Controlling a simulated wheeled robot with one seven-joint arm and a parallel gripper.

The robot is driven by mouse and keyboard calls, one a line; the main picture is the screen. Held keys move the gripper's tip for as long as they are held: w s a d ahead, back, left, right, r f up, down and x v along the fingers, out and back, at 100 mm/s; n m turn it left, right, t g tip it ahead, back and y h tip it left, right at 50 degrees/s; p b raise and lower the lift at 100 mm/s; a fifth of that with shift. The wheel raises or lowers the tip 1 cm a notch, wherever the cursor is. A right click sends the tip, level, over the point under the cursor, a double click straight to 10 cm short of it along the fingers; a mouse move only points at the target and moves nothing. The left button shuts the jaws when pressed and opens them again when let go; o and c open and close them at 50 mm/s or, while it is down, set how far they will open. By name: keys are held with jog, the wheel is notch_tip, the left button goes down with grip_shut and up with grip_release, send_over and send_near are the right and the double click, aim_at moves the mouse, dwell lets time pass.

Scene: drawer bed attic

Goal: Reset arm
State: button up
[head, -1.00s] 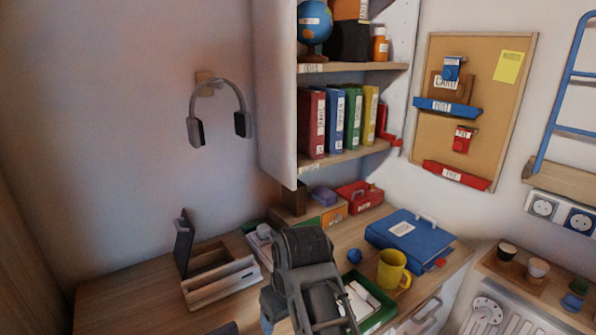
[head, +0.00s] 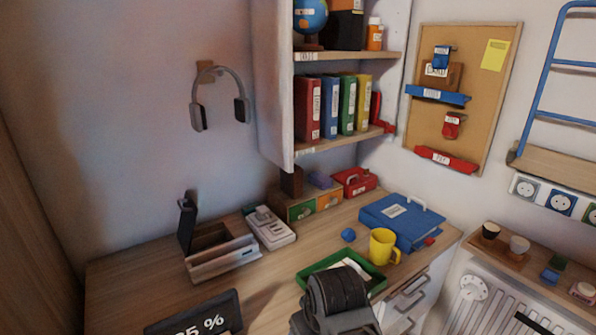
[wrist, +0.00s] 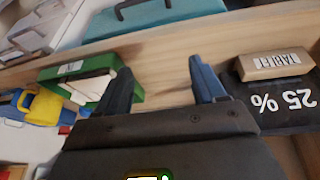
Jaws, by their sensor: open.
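My gripper (wrist: 162,85) shows in the wrist view with its two dark fingers spread apart and nothing between them. Behind the gap lies bare wood of the desk (wrist: 165,62). In the head view my arm shows at the bottom, in front of the green tray (head: 315,274); the gripper's fingers are not visible there. The green tray also shows in the wrist view (wrist: 52,74), left of the fingers, with white contents.
A dark tablet (head: 195,316) reading "25 %" is at the desk's front; a wooden "TABLET" block (wrist: 275,65) is beside it. A yellow mug (head: 383,246), blue binder (head: 400,222) and open wooden box (head: 222,262) stand on the desk. Drawers (head: 408,297) are at the right.

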jog(key=s+d+f+m+t, duration=0.1)
jog(key=s+d+f+t, duration=0.2)
jog(key=s+d+f, duration=0.6)
jog(key=s+d+r+m+t, duration=0.1)
jog(key=s+d+r+t, duration=0.1)
jog(key=s+d, duration=0.7)
jog(key=s+d+r+m+t, duration=0.15)
jog(key=s+r, duration=0.25)
jog(key=s, duration=0.4)
jog(key=s+a+r+t, duration=0.1)
jog(key=s+r+t, duration=0.15)
jog(key=s, duration=0.45)
jog(key=s+r+m+t, duration=0.1)
jog(key=s+r, duration=0.3)
jog(key=r, duration=0.3)
jog(key=s+r+m+t+h, duration=0.1)
jog(key=s+r, duration=0.4)
jog(key=r, duration=0.2)
jog(key=shift+s+r, duration=0.15)
jog(key=shift+s, duration=0.1)
jog(key=shift+d+m, duration=0.1)
jog(key=shift+m, duration=0.15)
